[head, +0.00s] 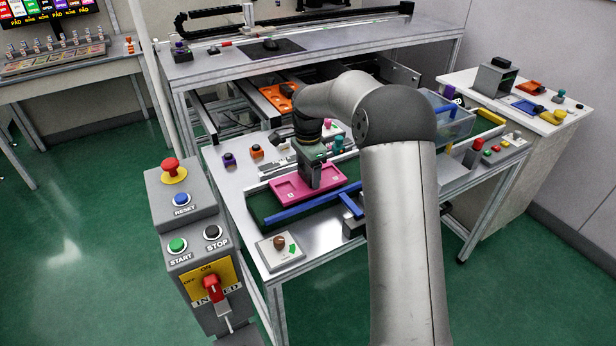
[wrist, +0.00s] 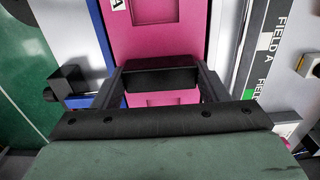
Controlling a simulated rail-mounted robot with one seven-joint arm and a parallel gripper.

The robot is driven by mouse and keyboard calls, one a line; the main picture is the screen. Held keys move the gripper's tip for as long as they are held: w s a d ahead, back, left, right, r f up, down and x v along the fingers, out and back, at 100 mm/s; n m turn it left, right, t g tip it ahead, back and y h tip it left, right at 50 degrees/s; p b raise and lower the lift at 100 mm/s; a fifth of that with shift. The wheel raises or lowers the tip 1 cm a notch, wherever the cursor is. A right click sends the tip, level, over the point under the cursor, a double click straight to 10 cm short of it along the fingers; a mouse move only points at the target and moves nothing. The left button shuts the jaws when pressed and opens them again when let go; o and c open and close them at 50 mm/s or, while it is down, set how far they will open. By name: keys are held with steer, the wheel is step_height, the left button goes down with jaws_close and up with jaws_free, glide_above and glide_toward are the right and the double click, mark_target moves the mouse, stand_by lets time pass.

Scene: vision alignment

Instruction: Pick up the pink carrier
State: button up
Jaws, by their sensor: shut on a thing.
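The pink carrier (head: 290,188) is a flat tray with shallow recesses, at the front of the metal workbench in the head view. It also shows in the wrist view (wrist: 155,38), running up the middle of the picture. My gripper (head: 315,182) points down over the carrier's middle. In the wrist view my gripper (wrist: 160,85) has its fingers closed on a dark block at the carrier's middle. The exact contact is partly hidden by the gripper body. I cannot tell whether the carrier rests on the surface below or is slightly above it.
A blue rail (head: 300,206) runs along the carrier's front side over a green belt. A white box with a brown knob (head: 279,242) sits at the bench's front corner. A control post (head: 190,255) stands at left. A clear bin (head: 448,118) is at right.

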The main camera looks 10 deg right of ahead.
steer(key=s+a+r+b, duration=0.1)
steer(key=s+a+r, duration=0.6)
steer(key=s+r, duration=0.4)
steer(key=shift+s+a+b, duration=0.4)
step_height(320, 180, up, 17)
steer(key=p, duration=1.4)
